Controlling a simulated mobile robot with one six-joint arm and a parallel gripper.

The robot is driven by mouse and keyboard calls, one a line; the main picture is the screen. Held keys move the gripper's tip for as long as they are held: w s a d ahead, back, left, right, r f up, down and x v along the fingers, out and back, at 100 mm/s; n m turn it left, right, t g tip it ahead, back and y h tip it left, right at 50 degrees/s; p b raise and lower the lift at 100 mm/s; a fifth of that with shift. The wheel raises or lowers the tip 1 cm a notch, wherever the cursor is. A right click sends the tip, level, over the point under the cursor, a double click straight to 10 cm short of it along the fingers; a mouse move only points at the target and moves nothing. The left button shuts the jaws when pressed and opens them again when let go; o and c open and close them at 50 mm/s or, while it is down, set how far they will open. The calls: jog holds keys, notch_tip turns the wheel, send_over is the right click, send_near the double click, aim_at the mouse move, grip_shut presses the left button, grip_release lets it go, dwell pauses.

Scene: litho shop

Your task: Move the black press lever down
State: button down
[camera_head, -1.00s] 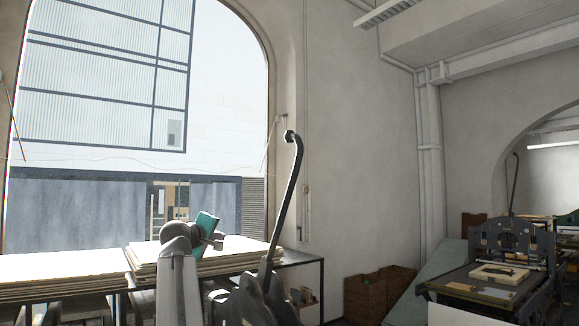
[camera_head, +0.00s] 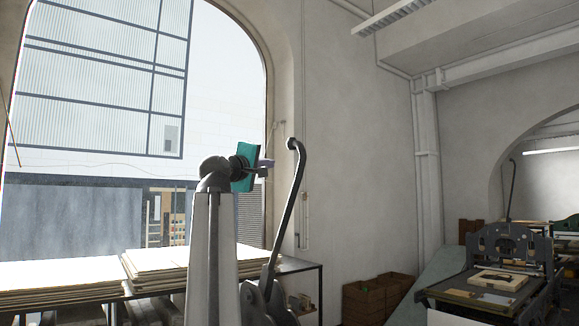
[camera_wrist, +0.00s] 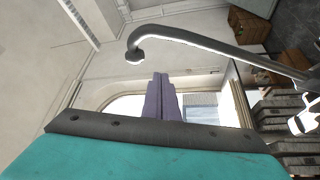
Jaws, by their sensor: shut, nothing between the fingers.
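The black press lever (camera_head: 289,205) stands upright and leans slightly right, with a hooked, knobbed top end. Its base is low in the head view, partly hidden behind my arm. In the wrist view the lever (camera_wrist: 215,48) runs across the upper part, its knob at the left end. My gripper (camera_head: 270,163) is left of the lever's top and a little below the knob in the head view. Its purple fingers (camera_wrist: 160,80) are shut and empty, pointing towards the lever. A gap shows between the fingertips and the lever in the wrist view.
A table with stacked sheets (camera_head: 195,262) stands at the left below the arched window. Wooden crates (camera_head: 375,299) sit on the floor to the right. Another press (camera_head: 500,255) stands at far right. The space around the lever's top looks clear.

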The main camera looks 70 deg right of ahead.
jog(key=s+d+b, duration=0.3)
jog(key=s+d, duration=0.1)
jog(key=d, duration=0.4)
jog(key=shift+d+r, duration=0.15)
jog(key=shift+d, duration=0.2)
dwell(1.1)
jog(key=shift+s, duration=0.1)
